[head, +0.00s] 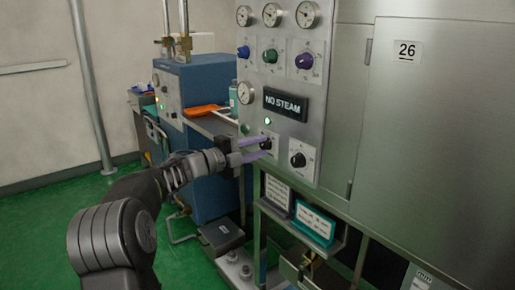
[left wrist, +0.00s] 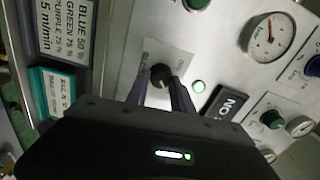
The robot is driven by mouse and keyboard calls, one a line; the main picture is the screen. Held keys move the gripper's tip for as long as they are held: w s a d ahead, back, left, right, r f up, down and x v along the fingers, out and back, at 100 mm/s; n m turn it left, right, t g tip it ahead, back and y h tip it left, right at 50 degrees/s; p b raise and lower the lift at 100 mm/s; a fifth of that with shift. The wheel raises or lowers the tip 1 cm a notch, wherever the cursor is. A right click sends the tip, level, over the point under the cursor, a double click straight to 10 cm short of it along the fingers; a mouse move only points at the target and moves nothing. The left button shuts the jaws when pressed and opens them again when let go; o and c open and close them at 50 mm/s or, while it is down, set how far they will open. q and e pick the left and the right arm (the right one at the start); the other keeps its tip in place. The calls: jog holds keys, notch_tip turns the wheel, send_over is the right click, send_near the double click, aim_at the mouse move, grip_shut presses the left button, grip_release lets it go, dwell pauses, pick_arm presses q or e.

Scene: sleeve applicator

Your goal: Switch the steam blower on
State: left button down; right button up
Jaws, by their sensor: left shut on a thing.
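The control panel (head: 282,75) stands upright in the head view. Its display (head: 285,103) reads "NO STEAM", and part of it shows in the left wrist view (left wrist: 230,102). A small black rotary switch (left wrist: 160,74) sits on a pale label plate low on the panel. My left gripper (head: 264,147) reaches it from the left, its two purple fingers shut on either side of the switch. The fingers partly hide the switch and its label, so I cannot read its setting. A green lamp (head: 267,121) glows above it. My right gripper is out of view.
Another black knob (head: 298,159) is just right of the held switch. Gauges (head: 307,14) and blue, green and purple knobs (head: 304,61) are higher up. Teal and white signs (head: 314,224) hang below. A blue machine (head: 200,88) with an orange tray (head: 205,110) stands left.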

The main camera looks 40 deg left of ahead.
pick_arm(q)
jog(key=c, duration=1.1)
grip_release()
jog(key=v, duration=0.7)
jog(key=shift+s, duration=0.4)
jog(key=shift+a, duration=0.2)
